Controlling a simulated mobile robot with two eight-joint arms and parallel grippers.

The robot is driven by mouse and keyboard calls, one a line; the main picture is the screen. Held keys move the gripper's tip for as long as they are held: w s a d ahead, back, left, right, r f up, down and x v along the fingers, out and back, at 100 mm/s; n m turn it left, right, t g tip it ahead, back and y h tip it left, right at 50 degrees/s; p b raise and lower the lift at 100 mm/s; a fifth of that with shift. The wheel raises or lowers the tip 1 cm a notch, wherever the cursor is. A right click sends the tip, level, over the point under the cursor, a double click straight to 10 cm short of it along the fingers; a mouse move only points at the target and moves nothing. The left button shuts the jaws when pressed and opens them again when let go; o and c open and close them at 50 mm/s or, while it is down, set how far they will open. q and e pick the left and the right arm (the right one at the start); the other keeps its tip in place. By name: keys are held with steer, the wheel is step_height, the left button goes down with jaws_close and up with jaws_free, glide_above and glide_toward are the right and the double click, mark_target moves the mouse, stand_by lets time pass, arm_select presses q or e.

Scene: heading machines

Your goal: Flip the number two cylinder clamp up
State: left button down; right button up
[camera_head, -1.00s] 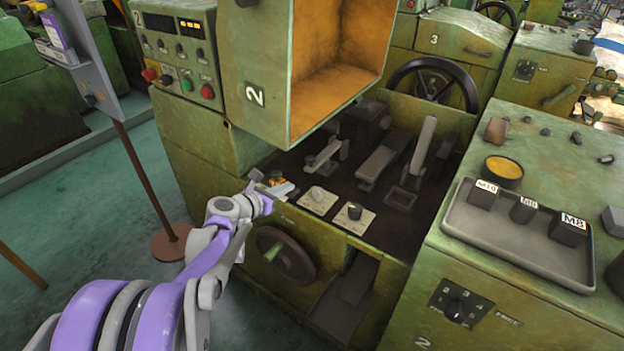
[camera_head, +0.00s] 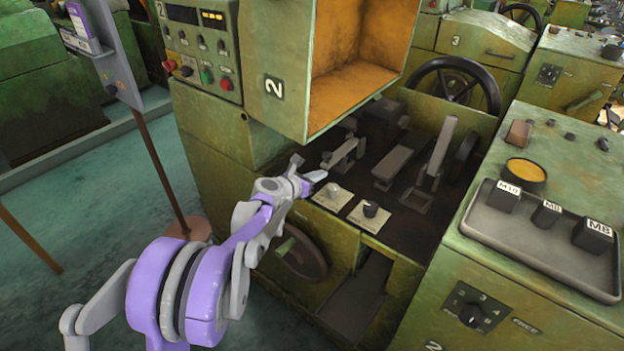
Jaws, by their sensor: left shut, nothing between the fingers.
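The open green machine marked 2 (camera_head: 274,87) has a dark bed with several grey lever-like clamps. A small grey clamp lever (camera_head: 343,152) lies low at the left of the bed. A wider one (camera_head: 392,165) lies slanted in the middle, and a taller one (camera_head: 440,145) stands tilted up to the right. I cannot tell which is the number two cylinder clamp. My left gripper (camera_head: 312,175) is shut and empty at the bed's front left edge, just short of the small lever and apparently apart from it. My right gripper is out of view.
Two plates with knobs (camera_head: 334,195) sit at the bed's front edge. The open orange-lined cover (camera_head: 355,60) overhangs the bed's left side. A black handwheel (camera_head: 452,88) stands behind. A tray (camera_head: 540,240) with labelled black blocks is on the right cabinet.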

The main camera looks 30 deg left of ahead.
arm_select(q)
steer(key=shift+w, duration=0.2)
step_height(320, 180, up, 3)
steer(key=shift+f+p, duration=0.1)
steer(key=shift+p, duration=0.8)
steer(key=shift+f, duration=0.1)
steer(key=shift+s, duration=0.15)
